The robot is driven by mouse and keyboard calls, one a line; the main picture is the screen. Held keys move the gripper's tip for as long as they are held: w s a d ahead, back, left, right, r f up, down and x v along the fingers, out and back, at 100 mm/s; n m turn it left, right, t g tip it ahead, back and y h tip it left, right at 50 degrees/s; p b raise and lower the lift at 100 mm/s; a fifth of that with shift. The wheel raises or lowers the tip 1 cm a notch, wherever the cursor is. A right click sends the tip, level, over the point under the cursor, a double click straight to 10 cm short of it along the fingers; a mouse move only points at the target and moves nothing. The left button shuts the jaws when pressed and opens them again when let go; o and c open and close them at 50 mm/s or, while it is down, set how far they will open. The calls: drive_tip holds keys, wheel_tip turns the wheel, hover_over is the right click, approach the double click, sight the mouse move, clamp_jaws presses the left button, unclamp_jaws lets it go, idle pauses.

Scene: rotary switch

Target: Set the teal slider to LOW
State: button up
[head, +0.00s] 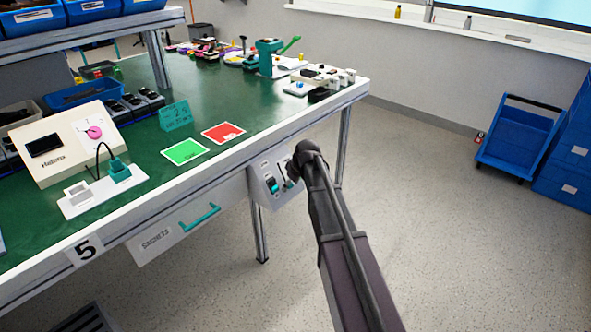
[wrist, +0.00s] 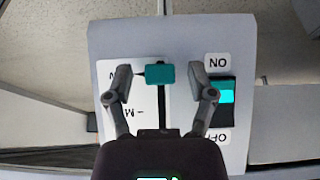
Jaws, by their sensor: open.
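The teal slider knob (wrist: 160,73) sits near the upper end of a dark vertical slot in the wrist view, which shows the panel upside down. My gripper (wrist: 164,82) is open, one finger on each side of the knob, with visible gaps. Markings left of the slot are partly hidden by the left finger; a letter like an upside-down W shows lower down, but no full label is readable. In the head view my gripper (head: 302,158) is at the grey control panel (head: 264,197) under the table edge and covers its right part.
A teal rocker switch (wrist: 227,96) with ON and OFF labels stands just right of my right finger. A drawer with a teal handle (head: 199,217) is left of the panel. The green table (head: 235,160) overhangs above.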

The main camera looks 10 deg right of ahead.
sight(284, 178)
drive_tip(key=shift+w+a+r+p, duration=0.2)
drive_tip(key=shift+w+r+p, duration=0.1)
drive_tip(key=shift+r+p, duration=0.35)
drive_tip(key=shift+w+a+r+p, duration=0.2)
drive_tip(key=shift+w+r+p, duration=0.1)
drive_tip(key=shift+r+p, duration=0.4)
drive_tip(key=shift+w+a+r+p, duration=0.2)
drive_tip(key=shift+w+r+p, duration=0.1)
drive_tip(key=shift+r+p, duration=0.35)
drive_tip(key=p+v, duration=1.3)
drive_tip(key=v, duration=0.1)
drive_tip(key=s+a+r+m+g+p, duration=0.1)
drive_tip(key=s+r+m+p, duration=0.1)
drive_tip(key=s+r+p, duration=0.2)
drive_tip(key=s+a+r+m+g+h+p, duration=0.1)
drive_tip(key=s+r+p, duration=0.3)
drive_tip(key=s, duration=0.6)
drive_tip(key=shift+a+r+m+p, duration=0.25)
drive_tip(key=shift+m+p, duration=0.25)
drive_tip(key=shift+p, duration=0.25)
drive_tip(key=shift+s, duration=0.15)
drive_tip(key=s+r+m+g+h+p, duration=0.1)
drive_tip(key=s+r+m+p, duration=0.2)
drive_tip(key=s, duration=0.7)
wheel_tip(284, 178, up, 2)
drive_tip(key=p, duration=0.2)
drive_tip(key=shift+s+a+r+g+h+p, duration=0.15)
drive_tip(key=shift+s+a+g+h+p, duration=0.1)
drive_tip(key=shift+s+g+h+p, duration=0.1)
